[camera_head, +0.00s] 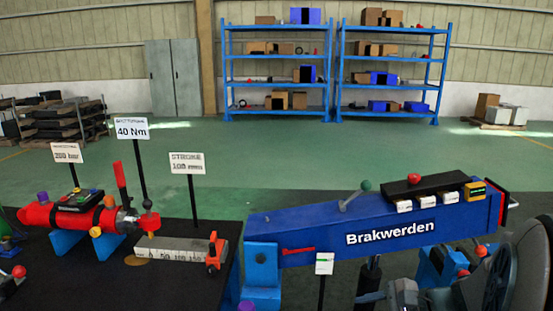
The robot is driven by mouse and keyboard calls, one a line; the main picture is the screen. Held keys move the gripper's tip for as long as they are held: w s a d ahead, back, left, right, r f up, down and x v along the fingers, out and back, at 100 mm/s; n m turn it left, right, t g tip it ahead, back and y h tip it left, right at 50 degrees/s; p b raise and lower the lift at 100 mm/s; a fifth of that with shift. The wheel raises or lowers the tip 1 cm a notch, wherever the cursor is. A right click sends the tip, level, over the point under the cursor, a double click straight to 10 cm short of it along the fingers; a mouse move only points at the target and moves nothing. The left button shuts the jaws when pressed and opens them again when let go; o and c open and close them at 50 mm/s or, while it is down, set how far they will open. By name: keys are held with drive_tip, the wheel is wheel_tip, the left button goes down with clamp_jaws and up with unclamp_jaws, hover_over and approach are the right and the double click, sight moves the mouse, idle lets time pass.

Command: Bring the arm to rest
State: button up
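Dark grey rounded links of my arm (527,262) fill the lower right corner, in front of the right end of a blue crane boom (335,228) marked "Brakwerden". A smaller grey part at the end of my arm, which seems to be my gripper (385,296), shows at the bottom edge below the boom. It is cut off by the frame, and its fingers cannot be made out. I see nothing held in it.
A dark table (200,275) at left bears a red cylinder (75,215), a scale block (180,249) and sign posts (187,163). A black tray (425,186) lies on the boom. Blue shelves (275,85) stand far back; green floor (290,160) between is clear.

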drive_tip(key=s+a+r+n+g+h+p, duration=0.1)
drive_tip(key=s+a+r+n+h+p, duration=0.1)
drive_tip(key=n, duration=0.6)
drive_tip(key=s+a+r+n+g+h+p, duration=0.1)
drive_tip(key=s+a+r+n+h+p, duration=0.2)
drive_tip(key=s+r+n+h, duration=0.3)
drive_tip(key=shift+s+a+r+n+g+h+p, duration=0.15)
drive_tip(key=shift+s+r+n+g+h+p, duration=0.2)
drive_tip(key=shift+s+r+n+p, duration=0.5)
